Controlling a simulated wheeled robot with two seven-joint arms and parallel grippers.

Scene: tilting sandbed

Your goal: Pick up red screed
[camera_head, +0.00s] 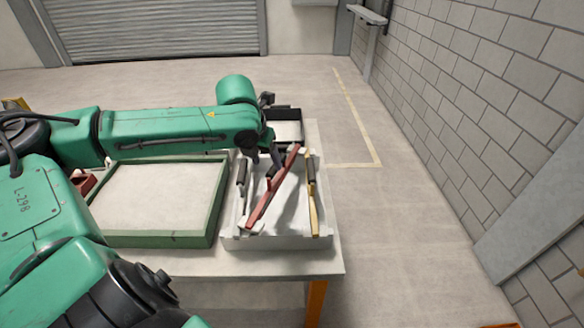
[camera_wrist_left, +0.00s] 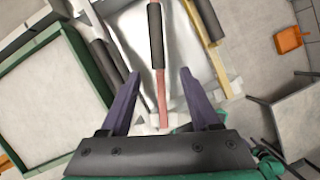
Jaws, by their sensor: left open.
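The red screed (camera_head: 260,205) lies slantwise in a white tray (camera_head: 278,242) on the table, between a grey tool and a yellow tool. It has a dark grip around its middle. My left gripper (camera_head: 265,161) is open above its upper part. In the left wrist view the screed's red shaft (camera_wrist_left: 161,95) runs between the two spread fingers (camera_wrist_left: 158,74), with a gap on each side. How far the fingertips are above it is hard to tell. My right gripper is out of view.
A dark-handled grey tool (camera_head: 242,172) lies left of the screed and a yellow tool (camera_head: 313,205) lies right. The green-framed sandbed (camera_head: 160,240) stands left of the tray. A black tray (camera_head: 298,114) sits behind. Open floor lies right of the table.

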